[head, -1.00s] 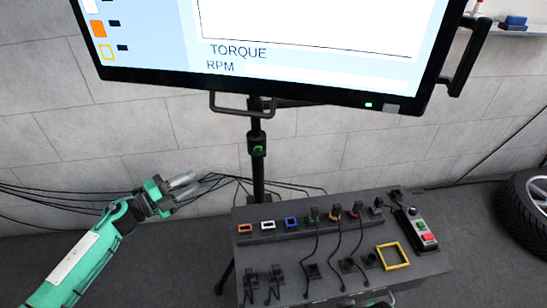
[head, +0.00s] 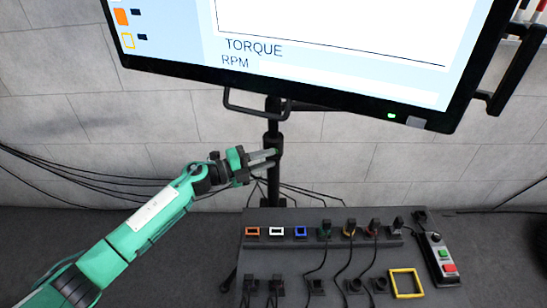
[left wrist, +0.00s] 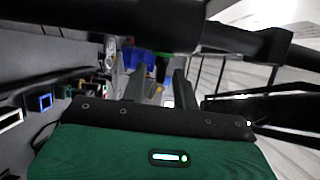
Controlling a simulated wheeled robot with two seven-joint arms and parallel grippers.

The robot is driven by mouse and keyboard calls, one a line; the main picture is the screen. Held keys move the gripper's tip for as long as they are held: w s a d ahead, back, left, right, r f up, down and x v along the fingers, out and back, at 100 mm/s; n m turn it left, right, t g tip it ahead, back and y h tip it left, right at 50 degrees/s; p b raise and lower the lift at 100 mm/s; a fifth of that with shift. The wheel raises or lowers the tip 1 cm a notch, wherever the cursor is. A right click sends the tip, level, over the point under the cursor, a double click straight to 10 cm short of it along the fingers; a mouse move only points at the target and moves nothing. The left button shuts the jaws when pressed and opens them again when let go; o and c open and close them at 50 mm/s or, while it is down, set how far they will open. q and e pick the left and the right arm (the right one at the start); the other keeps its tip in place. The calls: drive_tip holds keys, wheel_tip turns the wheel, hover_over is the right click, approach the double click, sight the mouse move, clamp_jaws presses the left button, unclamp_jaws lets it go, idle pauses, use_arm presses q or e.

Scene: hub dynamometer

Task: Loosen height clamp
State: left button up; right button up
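The height clamp (head: 273,138) is a black collar on the upright black pole of the monitor stand, below the monitor. Its green mark, seen earlier in the head view, is now hidden. My left gripper (head: 268,158) is at the pole by the clamp, its fingers pointing right. In the left wrist view, the gripper (left wrist: 160,88) has its two fingers apart with nothing clearly between them. The dark pole and thicker collar (left wrist: 180,28) cross just beyond the fingertips. Contact cannot be told. My right gripper is not in view.
The large monitor (head: 300,85) hangs above my left gripper. A dark console (head: 320,262) with coloured sockets, plugs, cables and a red-and-green button box (head: 440,258) stands below. Loose black cables (head: 70,168) run along the wall at the left.

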use_arm(q)
drive_tip(key=shift+x, duration=1.25)
clamp_jaws()
